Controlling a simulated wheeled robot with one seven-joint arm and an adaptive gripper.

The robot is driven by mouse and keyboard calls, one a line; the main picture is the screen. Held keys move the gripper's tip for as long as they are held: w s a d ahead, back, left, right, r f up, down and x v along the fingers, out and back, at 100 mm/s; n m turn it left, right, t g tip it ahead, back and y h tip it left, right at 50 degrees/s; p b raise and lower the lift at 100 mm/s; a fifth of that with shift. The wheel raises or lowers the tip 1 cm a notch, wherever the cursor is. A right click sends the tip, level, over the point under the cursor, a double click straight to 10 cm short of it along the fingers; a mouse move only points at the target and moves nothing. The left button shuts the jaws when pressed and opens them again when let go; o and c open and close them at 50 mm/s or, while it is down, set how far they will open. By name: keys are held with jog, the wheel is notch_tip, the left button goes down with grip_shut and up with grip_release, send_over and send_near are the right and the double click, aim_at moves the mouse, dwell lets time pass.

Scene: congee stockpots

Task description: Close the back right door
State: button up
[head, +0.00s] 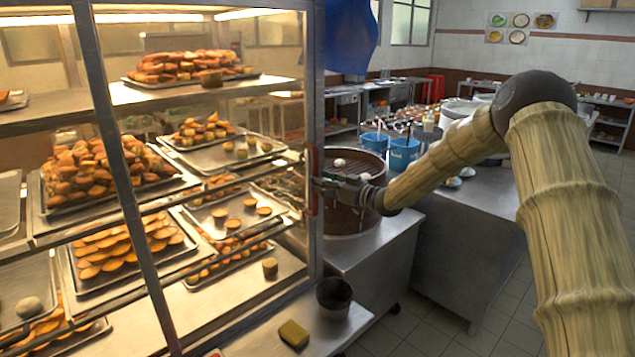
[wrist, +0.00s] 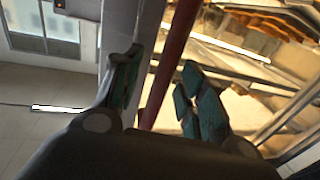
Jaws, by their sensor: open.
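A lit metal-framed cabinet of pastries fills the left of the head view. A tall metal door frame (head: 315,105) stands at its right edge and bears a red upright handle (head: 311,195). Whether this door stands ajar or flush, I cannot tell. My gripper (head: 322,183) is at the handle, reaching in from the right. In the wrist view, the red handle (wrist: 172,65) runs between the two spread fingers of my gripper (wrist: 160,95), with a visible gap to the right finger. The fingers are open and not clamped on it. The pale metal frame (wrist: 119,30) shows behind the left finger.
Trays of pastries (head: 125,250) lie on the cabinet shelves. A dark cup (head: 334,297) and a yellow-green sponge (head: 294,335) sit on the ledge below the handle. A large round pot (head: 345,222) stands behind my gripper. Tiled floor (head: 425,325) is clear at lower right.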

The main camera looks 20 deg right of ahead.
jog(key=v, duration=0.9)
jog(key=shift+d, duration=0.15)
jog(key=s+a+f+m+g+h, duration=0.1)
jog(key=s+a+f+m+h, duration=0.2)
jog(key=f, duration=0.6)
jog(key=s+a+f+m+g, duration=0.1)
jog(key=s+a+f, duration=0.3)
jog(key=f, duration=0.5)
jog(key=s+a+f+m+g+h, duration=0.15)
jog(key=s+a+f, duration=0.25)
jog(key=s+f, duration=0.4)
jog(key=s+a+f+m+g+h, duration=0.1)
jog(key=s+a+f+g+h, duration=0.15)
jog(key=s+f, duration=0.6)
jog(key=s+f+g+h, duration=0.1)
jog(key=s+f+g, duration=0.2)
jog(key=s, duration=0.9)
jog(key=s+a+f+g+h, duration=0.1)
jog(key=s+f, duration=0.4)
jog(key=s, duration=0.7)
jog(key=s+a+f+m+g+h, duration=0.1)
jog(key=s+f+g, duration=0.3)
jog(key=s, duration=0.8)
jog(key=shift+s+f+g+h, duration=0.3)
jog(key=shift+s+f, duration=0.05)
jog(key=shift+s, duration=0.05)
jog(key=shift+a, duration=0.1)
